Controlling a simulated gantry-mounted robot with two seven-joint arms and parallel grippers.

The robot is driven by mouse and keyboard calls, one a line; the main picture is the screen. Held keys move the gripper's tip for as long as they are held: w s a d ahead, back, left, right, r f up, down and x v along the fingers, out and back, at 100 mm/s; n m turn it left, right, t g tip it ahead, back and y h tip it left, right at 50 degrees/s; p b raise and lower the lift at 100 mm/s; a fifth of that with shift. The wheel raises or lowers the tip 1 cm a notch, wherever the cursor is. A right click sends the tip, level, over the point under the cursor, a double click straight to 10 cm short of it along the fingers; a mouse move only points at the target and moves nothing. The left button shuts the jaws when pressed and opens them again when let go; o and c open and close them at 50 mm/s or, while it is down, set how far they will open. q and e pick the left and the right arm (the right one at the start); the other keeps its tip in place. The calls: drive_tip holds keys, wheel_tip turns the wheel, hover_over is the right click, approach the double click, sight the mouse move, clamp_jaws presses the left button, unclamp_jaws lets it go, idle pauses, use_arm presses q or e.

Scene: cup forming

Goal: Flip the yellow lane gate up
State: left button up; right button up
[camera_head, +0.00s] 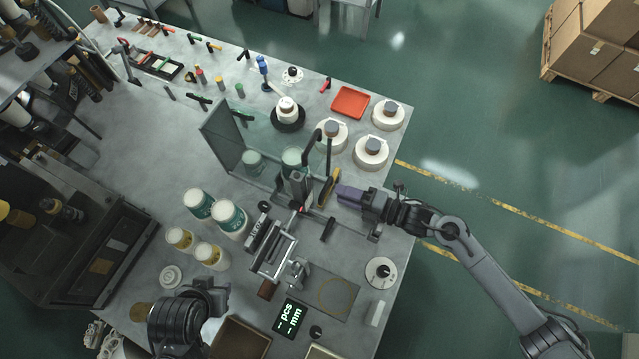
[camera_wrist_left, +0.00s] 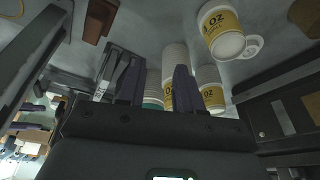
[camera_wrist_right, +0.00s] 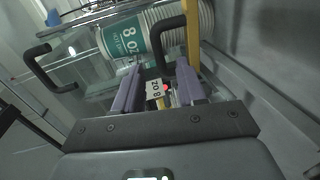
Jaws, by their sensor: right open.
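The yellow lane gate (camera_head: 331,188) is a narrow yellow bar at the right side of the clear-walled cup machine. It also shows in the right wrist view as a vertical yellow strip (camera_wrist_right: 193,32) above the right-hand finger. My right gripper (camera_head: 345,192) comes in from the right, close beside the gate; its purple fingers (camera_wrist_right: 160,78) are apart with nothing held. Whether a finger touches the gate I cannot tell. A small "8 OZ" label (camera_wrist_right: 154,90) and a red spot show beyond the fingers. My left gripper (camera_wrist_left: 155,80) is open and empty, low over the front left of the table.
A stack of 8 OZ cups (camera_wrist_right: 126,40) and dark bent handles (camera_wrist_right: 50,70) crowd the right gripper. Cup stacks (camera_head: 229,217) stand left of the metal fixture (camera_head: 272,250). White round pots (camera_head: 370,152) and a red tray (camera_head: 350,102) stand behind the right arm.

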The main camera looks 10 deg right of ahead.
sight(329, 184)
drive_tip(key=p+x, duration=0.1)
drive_tip(key=x, duration=0.7)
clamp_jaws()
idle(0.3)
